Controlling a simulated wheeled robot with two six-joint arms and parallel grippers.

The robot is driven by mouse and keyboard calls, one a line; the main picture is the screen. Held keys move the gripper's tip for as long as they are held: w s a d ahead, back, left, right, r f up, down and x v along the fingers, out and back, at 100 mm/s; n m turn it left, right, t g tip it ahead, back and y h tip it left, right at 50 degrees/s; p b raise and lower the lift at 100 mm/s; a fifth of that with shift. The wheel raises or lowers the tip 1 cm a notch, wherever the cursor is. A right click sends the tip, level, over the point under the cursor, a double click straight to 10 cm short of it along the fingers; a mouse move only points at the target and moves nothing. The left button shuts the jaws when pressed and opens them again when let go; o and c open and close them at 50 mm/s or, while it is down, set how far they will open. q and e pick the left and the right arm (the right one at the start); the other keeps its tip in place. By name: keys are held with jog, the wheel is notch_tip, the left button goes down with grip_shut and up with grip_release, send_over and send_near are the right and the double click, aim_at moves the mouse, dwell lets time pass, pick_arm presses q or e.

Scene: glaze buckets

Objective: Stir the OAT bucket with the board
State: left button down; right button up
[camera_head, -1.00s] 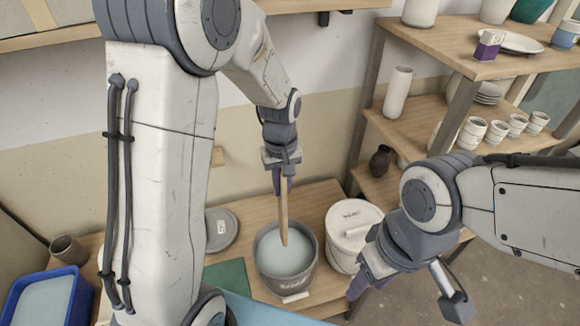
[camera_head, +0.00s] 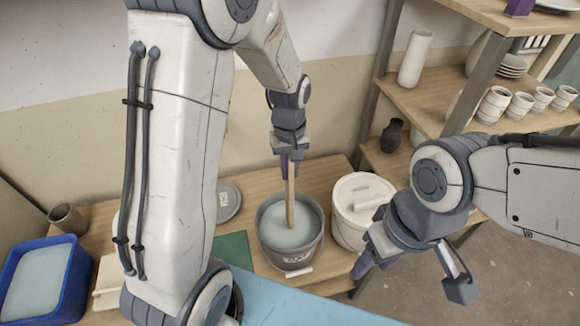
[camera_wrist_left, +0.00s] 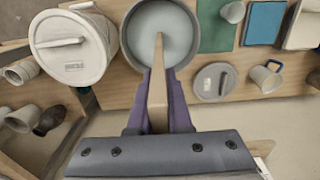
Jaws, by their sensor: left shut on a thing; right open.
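A grey bucket (camera_head: 291,258) with pale blue-grey glaze (camera_head: 284,240) stands open on the wooden table. Its front carries a label too small to read for sure. My left gripper (camera_head: 288,160) is above the bucket, shut on the wooden board (camera_head: 290,205). The board hangs nearly upright and its lower end is at the glaze, inside the rim. In the left wrist view the board (camera_wrist_left: 158,85) runs from between the purple fingers (camera_wrist_left: 158,105) over the bucket opening (camera_wrist_left: 160,12). My right gripper (camera_head: 410,275) is open and empty, right of the table.
A white lidded bucket (camera_head: 356,225) stands close to the right of the grey one. A grey lid (camera_head: 228,201) lies at its left. A green mat (camera_head: 234,250), a blue tub (camera_head: 45,280) and a brown cup (camera_head: 67,218) are further left. Shelves with pottery (camera_head: 455,100) stand at right.

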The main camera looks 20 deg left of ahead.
aim_at(290, 196)
pick_arm(q)
jog(key=shift+f+b, duration=3.5)
jog(key=shift+f, duration=1.9)
